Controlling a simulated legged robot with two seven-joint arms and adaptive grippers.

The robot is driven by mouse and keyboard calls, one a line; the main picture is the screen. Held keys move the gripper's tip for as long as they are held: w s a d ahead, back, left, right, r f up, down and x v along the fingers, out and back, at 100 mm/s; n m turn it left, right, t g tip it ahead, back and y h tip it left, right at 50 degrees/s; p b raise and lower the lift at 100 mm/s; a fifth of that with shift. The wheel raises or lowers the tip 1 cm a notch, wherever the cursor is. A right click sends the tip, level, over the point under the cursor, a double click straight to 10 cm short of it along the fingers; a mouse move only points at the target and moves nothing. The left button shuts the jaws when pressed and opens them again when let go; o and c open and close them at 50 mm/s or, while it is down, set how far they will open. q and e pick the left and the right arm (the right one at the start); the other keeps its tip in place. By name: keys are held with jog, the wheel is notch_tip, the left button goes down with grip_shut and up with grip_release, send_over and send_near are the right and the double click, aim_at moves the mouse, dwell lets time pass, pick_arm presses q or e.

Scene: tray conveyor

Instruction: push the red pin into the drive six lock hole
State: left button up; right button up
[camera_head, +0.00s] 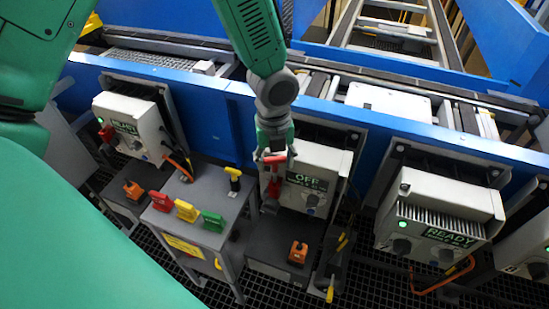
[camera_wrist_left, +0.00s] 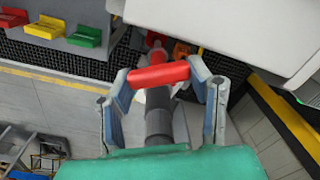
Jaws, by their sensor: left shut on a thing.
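My left gripper (camera_head: 275,150) is shut on the red pin (camera_head: 274,162), in front of the left side of the drive whose display reads OFF (camera_head: 318,172). In the left wrist view, the red pin's crossbar (camera_wrist_left: 158,75) lies between the two fingers of my left gripper (camera_wrist_left: 162,80). A dark grey cylinder (camera_wrist_left: 158,122) shows below the crossbar. A red part also hangs below the fingers in the head view, near a dark grey part (camera_head: 270,206). The lock hole cannot be made out, and I cannot tell whether the pin touches it. My right gripper is not in view.
A grey stand (camera_head: 205,240) left of the OFF drive holds red (camera_head: 161,201), yellow (camera_head: 187,211) and green (camera_head: 212,221) blocks and a black-and-yellow item (camera_head: 234,180). Drives reading READY stand left (camera_head: 118,106) and right (camera_head: 420,225). A blue conveyor beam (camera_head: 225,105) runs behind.

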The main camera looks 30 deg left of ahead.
aim_at(274, 171)
pick_arm(q)
jog(key=shift+d, duration=0.2)
jog(key=shift+a, duration=0.25)
jog(key=shift+p, duration=0.75)
dwell(0.6)
jog(key=shift+f+b, duration=1.55)
jog(key=shift+f, duration=1.2)
jog(key=o, duration=1.4)
jog(key=shift+o, duration=0.2)
jog(key=shift+r, duration=0.2)
jog(key=r, duration=1.1)
jog(key=shift+s+a+r, duration=0.1)
jog(key=shift+a+r, duration=0.1)
jog(key=shift+r, duration=0.05)
